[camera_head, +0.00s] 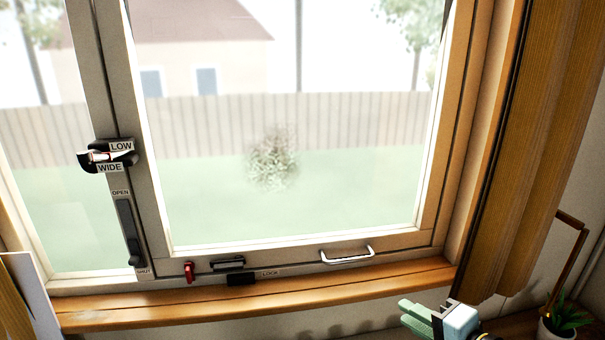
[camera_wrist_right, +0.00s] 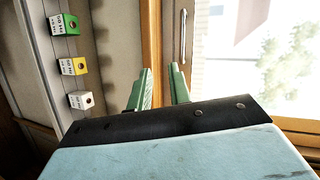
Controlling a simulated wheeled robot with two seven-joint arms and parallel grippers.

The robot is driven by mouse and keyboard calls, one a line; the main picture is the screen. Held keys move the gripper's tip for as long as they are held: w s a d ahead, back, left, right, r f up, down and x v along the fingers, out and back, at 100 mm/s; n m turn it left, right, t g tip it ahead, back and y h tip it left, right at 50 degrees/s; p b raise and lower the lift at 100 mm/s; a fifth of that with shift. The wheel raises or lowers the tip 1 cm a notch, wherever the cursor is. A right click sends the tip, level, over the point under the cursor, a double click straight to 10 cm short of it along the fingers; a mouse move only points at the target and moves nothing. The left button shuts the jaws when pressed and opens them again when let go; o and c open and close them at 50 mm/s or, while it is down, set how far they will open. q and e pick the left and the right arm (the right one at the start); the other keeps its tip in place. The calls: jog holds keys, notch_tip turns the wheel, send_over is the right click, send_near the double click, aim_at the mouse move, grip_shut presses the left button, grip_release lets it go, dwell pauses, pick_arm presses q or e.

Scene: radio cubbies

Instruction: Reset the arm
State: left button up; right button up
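My right gripper (camera_head: 409,314) shows at the bottom right of the head view, below the window sill (camera_head: 290,302). Its green fingers point left and touch nothing that I can see. In the right wrist view, the two green fingers of the gripper (camera_wrist_right: 161,72) stand apart with an empty gap between them. The pale blue gripper body fills the bottom of that view. My left gripper is in neither view.
A window (camera_head: 290,150) fills the head view, with a white handle (camera_head: 347,255), a red latch (camera_head: 190,272) and a LOW/WIDE lever (camera_head: 107,155). A curtain (camera_head: 540,130) and plant (camera_head: 565,318) are right. Green (camera_wrist_right: 64,25), yellow (camera_wrist_right: 73,66) and white (camera_wrist_right: 80,100) blocks line the wrist view's left.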

jog(key=s+f+n+g+h, duration=0.3)
jog(key=s+f+n+g, duration=0.2)
jog(key=s+f+n, duration=0.45)
jog(key=s+f+n+g+h, duration=0.4)
jog(key=s+f, duration=0.3)
jog(key=s, duration=0.6)
notch_tip(320, 180, down, 25)
jog(key=s+g, duration=0.2)
jog(key=s+d+f+g, duration=0.1)
jog(key=s+d+f, duration=0.2)
jog(key=s+f, duration=1.1)
jog(key=shift+s, duration=0.85)
jog(key=shift+d, duration=0.1)
